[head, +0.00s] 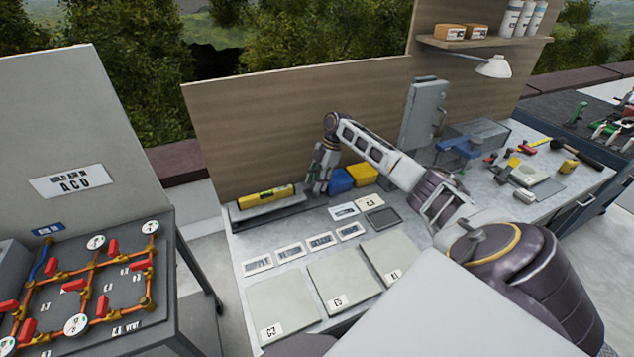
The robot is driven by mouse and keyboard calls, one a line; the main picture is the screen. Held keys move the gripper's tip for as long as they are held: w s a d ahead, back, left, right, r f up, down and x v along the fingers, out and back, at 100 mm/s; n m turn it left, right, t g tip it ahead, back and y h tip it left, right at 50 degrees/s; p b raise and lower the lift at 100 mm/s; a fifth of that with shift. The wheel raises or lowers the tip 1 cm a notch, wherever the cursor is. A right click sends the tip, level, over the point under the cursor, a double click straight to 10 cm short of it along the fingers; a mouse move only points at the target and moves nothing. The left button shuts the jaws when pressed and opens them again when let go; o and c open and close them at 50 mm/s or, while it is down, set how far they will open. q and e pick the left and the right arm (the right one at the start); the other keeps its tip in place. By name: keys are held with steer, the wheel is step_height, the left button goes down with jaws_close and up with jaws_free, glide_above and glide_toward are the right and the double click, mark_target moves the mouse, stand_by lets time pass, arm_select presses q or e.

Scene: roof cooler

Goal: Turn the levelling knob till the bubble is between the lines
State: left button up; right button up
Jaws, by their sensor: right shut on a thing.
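A yellow spirit level (262,196) lies on a grey levelling platform (268,212) at the back left of the bench, by the wooden back panel. Its bubble and lines are too small to read. My right gripper (318,186) reaches down at the right end of the platform. Its fingers are shut on the levelling knob, which they hide. My left gripper is not in view.
Blue and yellow bins (350,178) stand close to the right of my right gripper. Labelled cards (320,240) and flat panels (346,280) lie in front. A grey electrical box (422,115) is on the back panel. Tools lie farther right, and a pipe board (90,290) stands left.

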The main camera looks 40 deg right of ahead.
steer(key=o, duration=0.7)
steer(key=shift+o, duration=0.2)
steer(key=v, duration=1.2)
stand_by(0.4)
